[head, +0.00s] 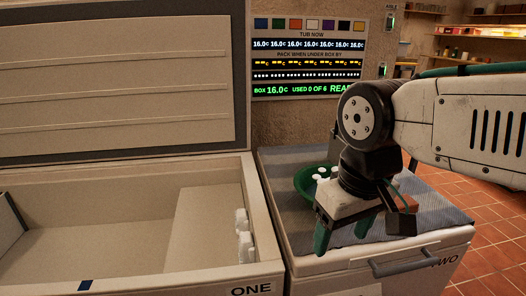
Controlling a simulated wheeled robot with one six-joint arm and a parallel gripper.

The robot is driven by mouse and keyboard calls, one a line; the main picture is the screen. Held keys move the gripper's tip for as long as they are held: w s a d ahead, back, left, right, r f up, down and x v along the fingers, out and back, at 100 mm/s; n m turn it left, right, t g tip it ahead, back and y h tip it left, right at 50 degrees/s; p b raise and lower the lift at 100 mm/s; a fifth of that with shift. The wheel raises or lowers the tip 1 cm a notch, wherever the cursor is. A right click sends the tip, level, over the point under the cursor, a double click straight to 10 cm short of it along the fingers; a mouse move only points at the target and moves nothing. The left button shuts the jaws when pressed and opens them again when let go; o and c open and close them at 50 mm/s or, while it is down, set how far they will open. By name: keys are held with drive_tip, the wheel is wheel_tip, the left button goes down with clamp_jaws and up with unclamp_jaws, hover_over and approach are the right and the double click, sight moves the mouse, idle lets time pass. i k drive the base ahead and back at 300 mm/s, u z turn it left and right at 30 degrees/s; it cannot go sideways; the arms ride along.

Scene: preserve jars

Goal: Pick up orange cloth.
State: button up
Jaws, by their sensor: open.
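My gripper (343,236) is over the grey mat on the lid of the chest marked TWO, with its green fingers pointing down. The fingers are apart and nothing shows between them. An orange-brown patch (407,205) shows on the mat just right of the gripper, partly hidden by it. I cannot tell for sure whether this is the orange cloth. No other orange cloth shows.
A green bowl (307,184) with white pieces stands behind the gripper, partly hidden. The grey mat (285,172) covers the lid. At left, the chest marked ONE (268,262) is open, with white pieces (243,235) at its right inner wall. A display panel (308,60) hangs behind.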

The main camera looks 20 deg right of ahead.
sight(413, 205)
drive_tip(key=z, duration=1.25)
